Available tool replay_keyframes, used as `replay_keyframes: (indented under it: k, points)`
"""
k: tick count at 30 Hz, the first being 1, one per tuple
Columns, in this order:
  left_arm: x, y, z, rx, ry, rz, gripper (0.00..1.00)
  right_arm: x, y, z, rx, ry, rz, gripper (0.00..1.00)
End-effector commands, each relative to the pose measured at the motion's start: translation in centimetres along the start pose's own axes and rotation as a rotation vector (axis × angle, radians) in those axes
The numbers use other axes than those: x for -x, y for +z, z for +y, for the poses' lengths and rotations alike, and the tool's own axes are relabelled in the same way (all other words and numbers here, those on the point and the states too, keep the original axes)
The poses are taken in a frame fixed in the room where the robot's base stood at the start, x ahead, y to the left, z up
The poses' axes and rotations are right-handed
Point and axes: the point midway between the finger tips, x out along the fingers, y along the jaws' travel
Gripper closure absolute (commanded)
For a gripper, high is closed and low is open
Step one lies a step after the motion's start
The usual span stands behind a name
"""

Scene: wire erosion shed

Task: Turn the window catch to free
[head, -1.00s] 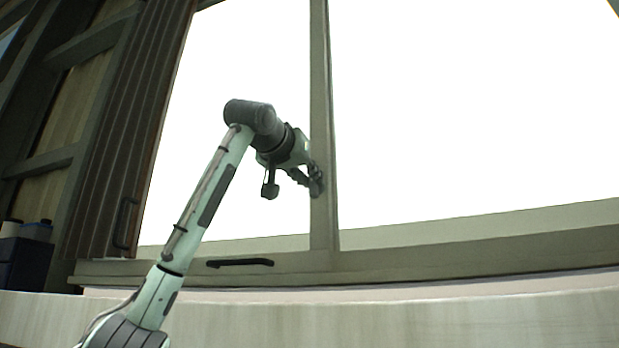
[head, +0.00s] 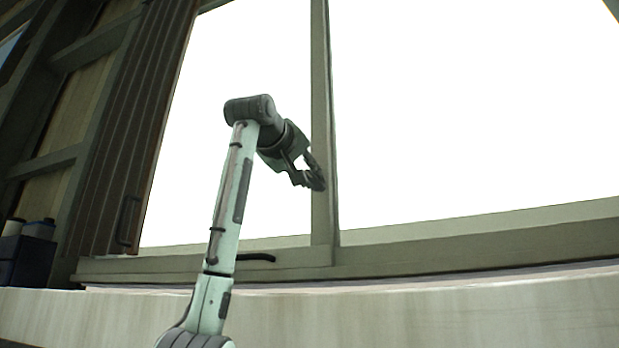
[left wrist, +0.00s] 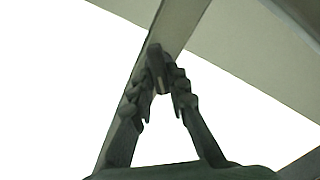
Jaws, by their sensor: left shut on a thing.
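The window catch (left wrist: 155,58) is a small dark piece on the grey-green upright window bar (head: 322,120). In the left wrist view it sits between the tips of my left gripper (left wrist: 158,88), which is shut on it. In the head view my left gripper (head: 314,180) is at the upright bar, and its fingers hide most of the catch. I cannot make out the angle of the catch clearly. My right gripper is in neither view.
A dark bar handle (head: 257,257) on the lower window frame is partly behind my left arm. A brown slatted shutter (head: 125,130) with a dark handle stands at left. Dark boxes (head: 27,258) with containers stand at far left. A pale sill (head: 430,305) runs below.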

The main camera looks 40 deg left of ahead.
Motion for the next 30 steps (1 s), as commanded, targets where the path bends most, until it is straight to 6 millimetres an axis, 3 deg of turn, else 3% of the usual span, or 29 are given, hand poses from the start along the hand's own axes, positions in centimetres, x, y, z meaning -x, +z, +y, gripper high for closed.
replay_keyframes:
  k: [18, 30]
  points:
    - [0.0, 0.3, -0.3, 0.578, 0.0, -0.003, 1.0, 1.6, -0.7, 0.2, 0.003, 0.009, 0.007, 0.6]
    - [0.0, 0.3, -0.5, 0.836, -0.002, -0.001, 1.0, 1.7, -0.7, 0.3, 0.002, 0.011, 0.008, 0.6]
